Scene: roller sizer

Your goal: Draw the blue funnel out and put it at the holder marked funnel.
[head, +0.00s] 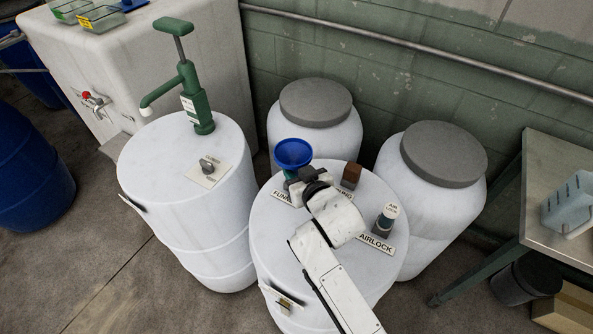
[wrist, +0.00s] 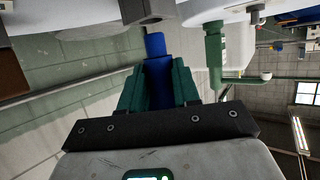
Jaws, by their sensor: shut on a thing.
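The blue funnel (head: 293,152) is upright, cone up, above the back left of the near white drum's lid (head: 268,225). My gripper (wrist: 158,88) has its green fingers shut on the blue funnel (wrist: 155,45). In the wrist view its narrow spout end shows free, close to a grey block (wrist: 148,10) on the lid; I cannot tell the exact gap. The label reading FUNNEL (head: 283,198) is on the lid below the funnel, partly covered by my arm. The holder there is mostly hidden behind my gripper.
A brown bung (head: 351,175) and an airlock (head: 387,217) with its AIRLOCK label (head: 377,244) stand right of my wrist. A drum with a green pump (head: 190,90) is at left. Two grey-lidded drums (head: 316,101) stand behind. A metal table (head: 560,165) is at right.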

